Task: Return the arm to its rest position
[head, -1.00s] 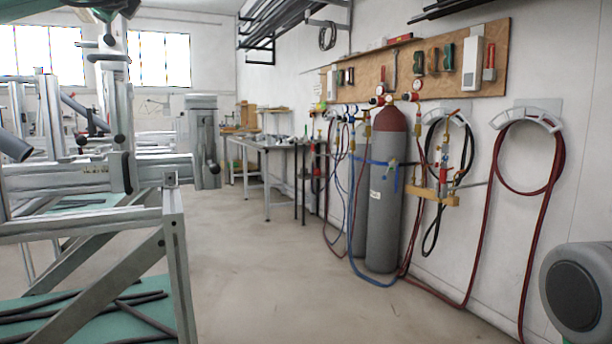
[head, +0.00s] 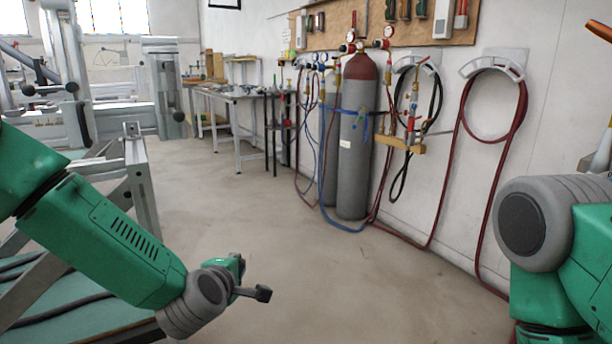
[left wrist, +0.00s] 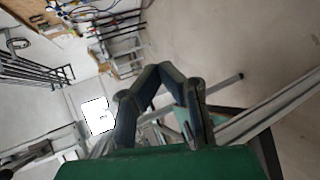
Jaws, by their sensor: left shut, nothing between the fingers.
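My left arm, green with grey joints, reaches in from the left in the head view, over the front part of the metal frame jig (head: 141,180). My left gripper (head: 262,292) is at its end, over open floor to the right of the jig. In the left wrist view the dark fingers of the left gripper (left wrist: 163,72) bend together and hold nothing. Part of my right arm shows at the right edge of the head view; its gripper is not in view.
Two grey gas cylinders (head: 352,155) with hoses stand at the right wall. A workbench (head: 232,97) stands farther back. A hose coil (head: 492,105) hangs on the wall. A green shelf (head: 75,318) lies low in the jig. The middle floor is clear.

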